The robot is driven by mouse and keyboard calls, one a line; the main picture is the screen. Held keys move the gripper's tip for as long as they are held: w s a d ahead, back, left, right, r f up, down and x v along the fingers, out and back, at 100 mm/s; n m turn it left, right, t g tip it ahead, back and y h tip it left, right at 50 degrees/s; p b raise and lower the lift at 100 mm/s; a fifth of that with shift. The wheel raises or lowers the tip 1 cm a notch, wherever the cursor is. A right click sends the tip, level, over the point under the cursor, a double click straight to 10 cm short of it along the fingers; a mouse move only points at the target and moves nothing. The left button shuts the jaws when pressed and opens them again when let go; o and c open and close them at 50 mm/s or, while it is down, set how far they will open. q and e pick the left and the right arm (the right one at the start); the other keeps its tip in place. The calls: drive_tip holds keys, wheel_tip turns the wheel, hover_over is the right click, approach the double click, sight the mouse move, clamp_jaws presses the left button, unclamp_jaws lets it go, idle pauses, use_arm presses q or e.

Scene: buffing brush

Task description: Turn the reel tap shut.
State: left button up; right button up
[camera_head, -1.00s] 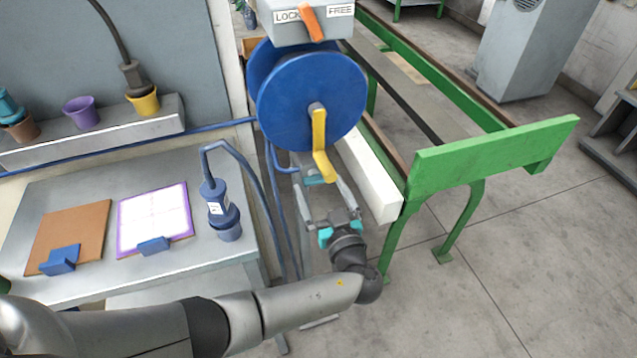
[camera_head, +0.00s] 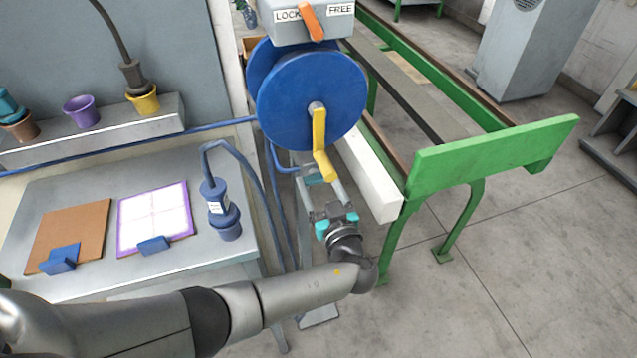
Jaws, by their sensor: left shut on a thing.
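The blue reel (camera_head: 290,95) stands at top centre with a yellow crank (camera_head: 320,140) on its face. My right gripper is not in view.
An orange lever (camera_head: 312,22) sits above the reel between LOCK and FREE labels. A blue hand tool (camera_head: 218,205) stands on the grey bench (camera_head: 120,275) at left, its hose near my arm. A green frame (camera_head: 490,155) and white beam (camera_head: 372,180) are close on the right.

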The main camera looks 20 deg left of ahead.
use_arm(q)
drive_tip(key=c, duration=0.4)
drive_tip(key=m+b, duration=0.3)
drive_tip(key=m, duration=0.5)
drive_tip(key=shift+b, duration=0.3)
drive_tip(key=m, duration=0.2)
drive_tip(key=shift+m, duration=0.4)
drive_tip(key=m, duration=0.3)
drive_tip(key=shift+p, duration=0.35)
drive_tip(key=shift+m+p, duration=0.35)
drive_tip(key=shift+m, duration=1.85)
